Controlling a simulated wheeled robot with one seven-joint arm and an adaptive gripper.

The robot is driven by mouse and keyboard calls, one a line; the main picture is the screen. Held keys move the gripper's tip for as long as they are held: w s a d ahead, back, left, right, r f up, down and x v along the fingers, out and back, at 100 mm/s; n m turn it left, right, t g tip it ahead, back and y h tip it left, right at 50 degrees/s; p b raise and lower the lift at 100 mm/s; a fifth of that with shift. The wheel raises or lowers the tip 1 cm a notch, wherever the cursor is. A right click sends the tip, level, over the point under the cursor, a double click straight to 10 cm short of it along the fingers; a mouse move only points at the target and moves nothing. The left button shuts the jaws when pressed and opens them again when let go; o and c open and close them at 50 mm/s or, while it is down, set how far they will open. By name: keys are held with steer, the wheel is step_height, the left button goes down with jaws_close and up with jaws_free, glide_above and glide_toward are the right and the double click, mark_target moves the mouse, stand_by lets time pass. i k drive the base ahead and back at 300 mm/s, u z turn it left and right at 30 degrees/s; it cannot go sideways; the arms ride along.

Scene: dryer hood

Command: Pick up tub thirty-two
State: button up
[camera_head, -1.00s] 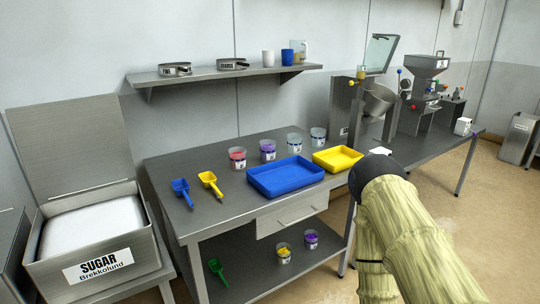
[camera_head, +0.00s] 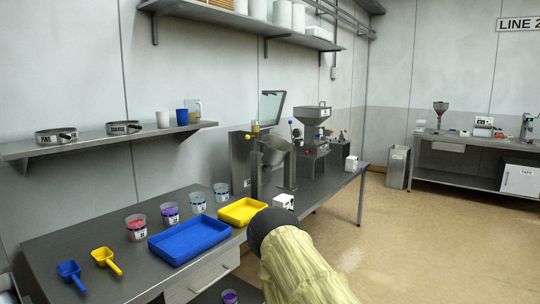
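Several small clear tubs with printed labels stand in a row at the back of the steel table. They are a tub with red contents (camera_head: 136,228), a tub with purple contents (camera_head: 169,213), and two pale tubs, one nearer (camera_head: 197,202) and one farther (camera_head: 222,193). Another tub with purple contents (camera_head: 229,297) shows on the lower shelf at the bottom edge. The label numbers are too small to read, so I cannot tell which is thirty-two. My arm, in a pale yellow sleeve with a dark end, reaches in from the lower right. My gripper's fingers do not show.
A blue tray (camera_head: 188,241) and a yellow tray (camera_head: 243,211) lie in front of the tubs. A blue scoop (camera_head: 70,274) and a yellow scoop (camera_head: 106,261) lie left. Machines (camera_head: 265,160) stand right. A wall shelf (camera_head: 90,142) hangs above. The floor at right is open.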

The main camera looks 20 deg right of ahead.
mark_target(170, 211)
steer(key=z, duration=0.55)
steer(key=i, duration=1.35)
steer(key=z, duration=0.25)
